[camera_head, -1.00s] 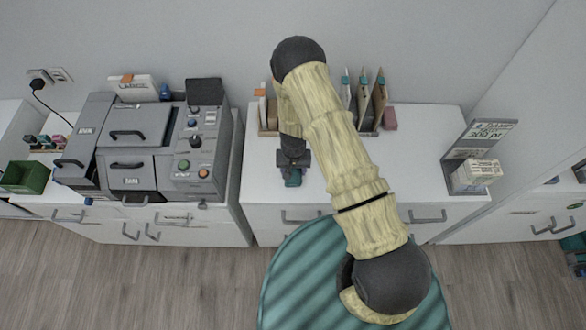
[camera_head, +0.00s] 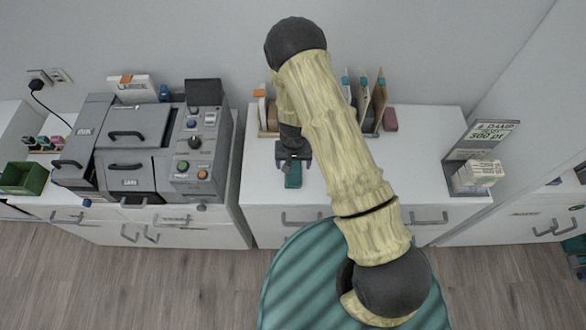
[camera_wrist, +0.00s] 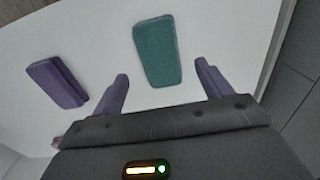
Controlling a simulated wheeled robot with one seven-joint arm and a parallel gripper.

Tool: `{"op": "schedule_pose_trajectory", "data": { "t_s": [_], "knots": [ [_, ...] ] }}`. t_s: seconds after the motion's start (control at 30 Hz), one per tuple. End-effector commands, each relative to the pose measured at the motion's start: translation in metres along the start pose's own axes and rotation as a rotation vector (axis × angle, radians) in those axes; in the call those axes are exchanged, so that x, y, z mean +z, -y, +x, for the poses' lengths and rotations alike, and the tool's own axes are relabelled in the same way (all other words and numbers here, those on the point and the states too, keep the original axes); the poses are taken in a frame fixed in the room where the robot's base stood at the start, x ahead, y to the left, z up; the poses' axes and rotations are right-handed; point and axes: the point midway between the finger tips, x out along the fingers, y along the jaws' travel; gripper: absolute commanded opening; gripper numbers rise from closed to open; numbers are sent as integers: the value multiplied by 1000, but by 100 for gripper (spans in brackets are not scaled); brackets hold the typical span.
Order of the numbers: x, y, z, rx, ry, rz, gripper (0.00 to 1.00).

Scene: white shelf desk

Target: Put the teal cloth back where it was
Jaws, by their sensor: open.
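The teal cloth (camera_head: 293,176) is a small folded rectangle lying flat on the white desk top, left of my arm and near the front edge. In the wrist view the teal cloth (camera_wrist: 157,50) lies whole and clear, ahead of and between the two fingers. My gripper (camera_head: 293,157) is just behind the cloth in the head view. In the wrist view my gripper (camera_wrist: 161,69) has its purple fingers spread apart, with nothing held between them. I cannot tell the exact height of the fingers over the desk.
A purple folded piece (camera_wrist: 57,82) lies beside the teal cloth; my arm seems to hide it in the head view. File holders (camera_head: 372,105) stand behind my arm. A pink block (camera_head: 390,118) is beside them. A grey machine (camera_head: 140,150) stands left. The desk's right side is clear.

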Motion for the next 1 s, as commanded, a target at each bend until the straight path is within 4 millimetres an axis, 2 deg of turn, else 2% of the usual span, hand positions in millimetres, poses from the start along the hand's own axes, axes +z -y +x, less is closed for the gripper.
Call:
{"op": "schedule_pose_trajectory", "data": {
  "t_s": [0.2,0.4,0.53,1.0],
  "knots": [
    [0,1,-36,-1,-3,-2,78],
    [0,0,-61,0,-1,-1,78],
    [0,0,-67,0,1,-1,78],
    [0,0,-68,0,1,0,78]
  ]
}}
